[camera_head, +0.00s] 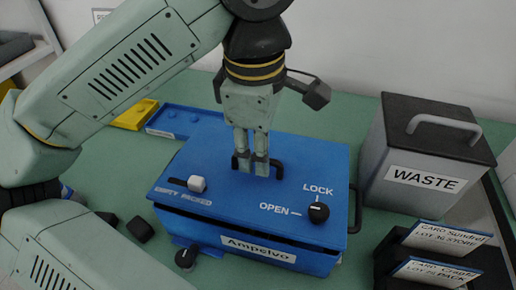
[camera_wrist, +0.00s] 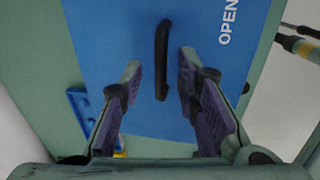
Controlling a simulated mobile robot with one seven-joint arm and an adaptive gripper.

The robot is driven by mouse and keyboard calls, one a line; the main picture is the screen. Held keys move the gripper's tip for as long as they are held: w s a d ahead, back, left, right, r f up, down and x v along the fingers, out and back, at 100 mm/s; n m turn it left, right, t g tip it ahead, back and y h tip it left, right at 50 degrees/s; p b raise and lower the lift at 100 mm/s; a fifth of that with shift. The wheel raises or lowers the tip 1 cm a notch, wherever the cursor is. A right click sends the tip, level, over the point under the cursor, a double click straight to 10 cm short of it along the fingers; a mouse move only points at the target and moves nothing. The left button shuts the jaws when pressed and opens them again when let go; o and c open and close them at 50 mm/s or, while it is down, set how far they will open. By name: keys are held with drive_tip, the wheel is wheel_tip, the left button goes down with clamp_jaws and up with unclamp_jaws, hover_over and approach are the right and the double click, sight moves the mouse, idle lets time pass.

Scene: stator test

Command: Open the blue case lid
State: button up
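The blue case (camera_head: 240,205) stands on the green table, with its lid (camera_head: 225,195) down and a dark gap along the front edge. A black handle (camera_head: 278,168) is on the lid top; it also shows in the wrist view (camera_wrist: 162,60). My gripper (camera_head: 251,168) points down at this handle. In the wrist view my gripper (camera_wrist: 160,68) is open, with the handle between its fingers and space on both sides. A black knob (camera_head: 319,212) sits by the LOCK and OPEN labels; its white mark appears to face LOCK. A white slider (camera_head: 197,183) is at the lid's left.
A grey WASTE bin (camera_head: 405,185) with a black lid stands to the right. Card holders (camera_head: 440,262) are at the front right. A yellow tray (camera_head: 135,115) and a blue tray (camera_head: 185,122) lie behind left. Another black knob (camera_head: 185,258) is at the case's front left.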

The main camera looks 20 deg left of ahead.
drive_tip(key=shift+c, duration=0.4)
clamp_jaws()
idle(0.4)
